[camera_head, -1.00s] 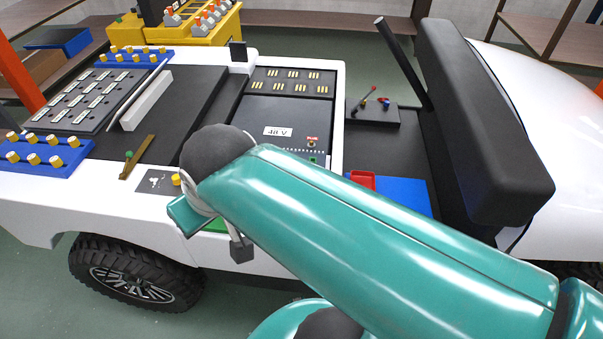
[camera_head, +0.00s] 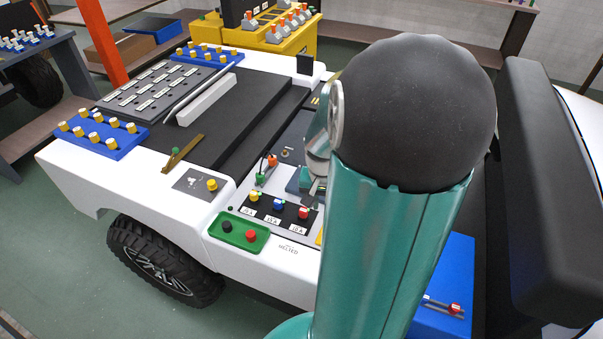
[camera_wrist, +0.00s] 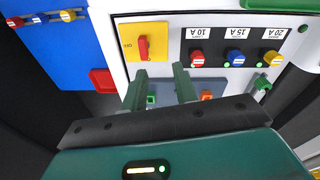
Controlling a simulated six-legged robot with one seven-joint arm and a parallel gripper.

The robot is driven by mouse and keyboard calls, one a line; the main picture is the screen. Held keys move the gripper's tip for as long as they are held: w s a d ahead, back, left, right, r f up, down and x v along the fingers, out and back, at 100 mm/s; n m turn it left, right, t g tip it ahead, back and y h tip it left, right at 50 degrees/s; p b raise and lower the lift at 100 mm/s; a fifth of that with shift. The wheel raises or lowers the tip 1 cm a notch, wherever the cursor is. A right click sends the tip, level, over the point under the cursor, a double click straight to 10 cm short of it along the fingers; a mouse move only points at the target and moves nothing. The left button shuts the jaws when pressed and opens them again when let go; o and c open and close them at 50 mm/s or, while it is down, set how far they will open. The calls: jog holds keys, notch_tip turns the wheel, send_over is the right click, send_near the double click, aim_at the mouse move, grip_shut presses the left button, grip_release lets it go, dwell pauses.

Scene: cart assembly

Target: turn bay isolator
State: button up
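In the wrist view, a yellow square plate with a red rotary handle (camera_wrist: 143,45), which looks like the bay isolator, sits on the white panel. Its handle points along the picture's vertical. My gripper (camera_wrist: 160,78) is open, its two dark green fingers apart with nothing held between them. The fingertips appear just below the yellow plate in the picture; I cannot tell their height above the panel. In the head view, my arm covers most of the isolator, with only a yellow sliver (camera_head: 320,237) showing. My gripper (camera_head: 310,187) is partly hidden behind the arm there.
Beside the isolator is a black strip (camera_wrist: 228,48) with red, blue and yellow fuses marked 10 A, 15 A and 20 A. A green tray (camera_head: 238,232) holds a black and a red piece. A green-and-orange lever pair (camera_head: 266,168) stands nearby. A blue panel (camera_wrist: 50,55) lies left.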

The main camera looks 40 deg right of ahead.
jog(key=s+d+f, duration=0.1)
jog(key=s+d+f+m, duration=0.1)
jog(key=f, duration=0.1)
jog(key=s+d+f+m+y, duration=0.1)
jog(key=shift+d+f, duration=0.15)
jog(key=shift+d, duration=0.1)
notch_tip(320, 180, down, 8)
jog(key=shift+w+r, duration=0.1)
jog(key=shift+r, duration=0.1)
jog(key=c, duration=0.6)
jog(key=m, duration=0.8)
jog(key=shift+m, duration=0.4)
jog(key=m, duration=0.4)
jog(key=shift+m, duration=0.4)
jog(key=m, duration=0.3)
jog(key=o, duration=0.3)
jog(key=shift+m, duration=0.7)
jog(key=o, duration=0.5)
